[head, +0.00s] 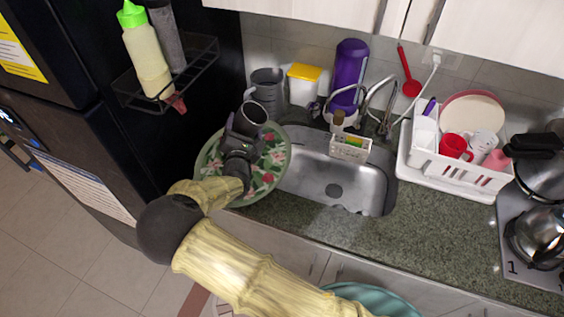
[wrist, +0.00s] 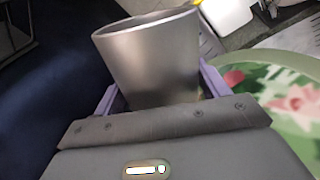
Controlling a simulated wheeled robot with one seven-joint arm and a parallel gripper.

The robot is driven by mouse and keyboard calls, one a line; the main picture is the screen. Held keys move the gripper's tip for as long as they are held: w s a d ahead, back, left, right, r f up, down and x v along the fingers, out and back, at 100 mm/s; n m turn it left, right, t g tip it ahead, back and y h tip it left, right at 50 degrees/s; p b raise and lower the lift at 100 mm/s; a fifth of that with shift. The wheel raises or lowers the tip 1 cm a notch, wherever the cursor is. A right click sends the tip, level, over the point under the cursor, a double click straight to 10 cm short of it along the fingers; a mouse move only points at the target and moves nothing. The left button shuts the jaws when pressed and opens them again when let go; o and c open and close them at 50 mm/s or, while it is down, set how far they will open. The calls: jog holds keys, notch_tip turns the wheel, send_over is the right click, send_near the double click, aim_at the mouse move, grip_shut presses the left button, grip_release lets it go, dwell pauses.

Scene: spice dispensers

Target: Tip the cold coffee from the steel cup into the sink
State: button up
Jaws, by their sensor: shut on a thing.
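My gripper (head: 246,125) is shut on the steel cup (head: 254,111) in the head view. The cup is held above a floral plate, left of the sink. Its mouth tilts up toward the camera in that view, and I cannot make out any coffee inside. In the wrist view the grey metal cup (wrist: 150,62) stands between the two purple-grey fingers of the gripper (wrist: 160,95). The steel sink (head: 335,183) is to the right of the cup, with its bare basin and drain visible.
The floral plate (head: 212,163) lies on the counter left of the sink. A caddy (head: 350,149) sits at the sink's back edge by the taps (head: 379,95). A white dish rack (head: 455,170) is at right. The dark fridge (head: 105,110) with a bottle shelf stands close at left.

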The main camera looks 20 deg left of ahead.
jog(key=shift+w+d+f+m, duration=0.15)
jog(key=shift+d+m, duration=0.2)
jog(key=shift+m, duration=0.25)
jog(key=shift+f+m+b, duration=0.15)
jog(key=shift+m+b, duration=0.5)
jog(key=shift+m, duration=0.05)
jog(key=shift+f+m+b, duration=0.2)
jog(key=shift+m+b, duration=0.45)
jog(key=shift+m, duration=0.15)
jog(key=shift+m+b, duration=0.3)
jog(key=shift+a+f, duration=0.1)
jog(key=shift+m+b, duration=0.3)
